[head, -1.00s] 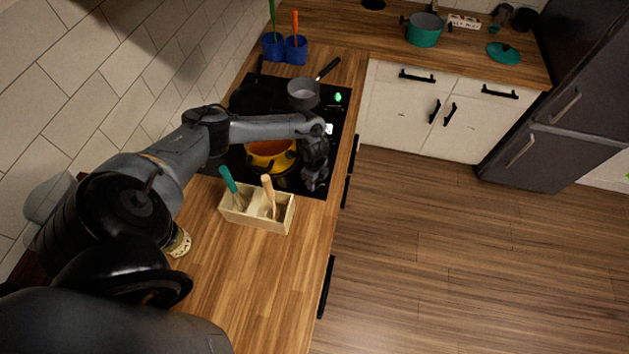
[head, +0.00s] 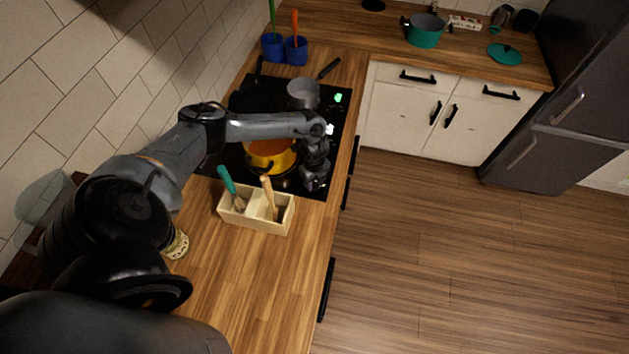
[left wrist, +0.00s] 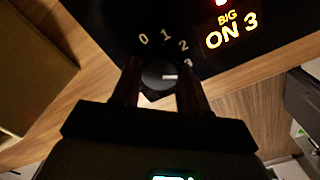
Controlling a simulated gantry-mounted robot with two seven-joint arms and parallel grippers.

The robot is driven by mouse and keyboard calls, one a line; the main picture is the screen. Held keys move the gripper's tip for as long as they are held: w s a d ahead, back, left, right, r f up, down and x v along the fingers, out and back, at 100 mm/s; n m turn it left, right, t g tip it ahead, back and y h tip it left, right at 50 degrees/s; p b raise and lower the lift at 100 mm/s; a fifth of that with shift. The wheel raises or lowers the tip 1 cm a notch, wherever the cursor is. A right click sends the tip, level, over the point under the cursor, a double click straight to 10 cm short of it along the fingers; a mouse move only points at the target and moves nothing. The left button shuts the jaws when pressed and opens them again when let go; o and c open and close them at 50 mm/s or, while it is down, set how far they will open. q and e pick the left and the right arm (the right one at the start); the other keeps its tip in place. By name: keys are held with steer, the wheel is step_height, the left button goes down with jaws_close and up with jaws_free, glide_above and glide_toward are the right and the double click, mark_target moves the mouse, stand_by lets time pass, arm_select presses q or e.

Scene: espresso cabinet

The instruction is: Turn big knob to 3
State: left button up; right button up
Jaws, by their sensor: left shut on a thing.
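The big knob (left wrist: 158,76) is a dark round dial with a pale pointer mark turned to the picture's right, toward the 3 of the scale 0, 1, 2, 3. A lit display (left wrist: 231,31) beside it reads "BIG ON 3". My left gripper (left wrist: 160,82) is shut on the knob, one finger on each side of it. In the head view my left gripper (head: 317,182) is at the front right corner of the black cooktop (head: 225,158), and it hides the knob there. My right gripper is not in view.
A yellow pot (head: 268,162) with orange contents and a grey saucepan (head: 303,92) stand on the cooktop. A wooden utensil box (head: 258,222) is close to my left gripper. Blue utensil cups (head: 285,49) stand behind. The floor at the right is clear.

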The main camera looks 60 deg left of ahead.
mark_target(314, 183)
arm_select(q)
steer(key=o, duration=1.1)
steer(key=shift+c, duration=0.2)
step_height(314, 183, up, 11)
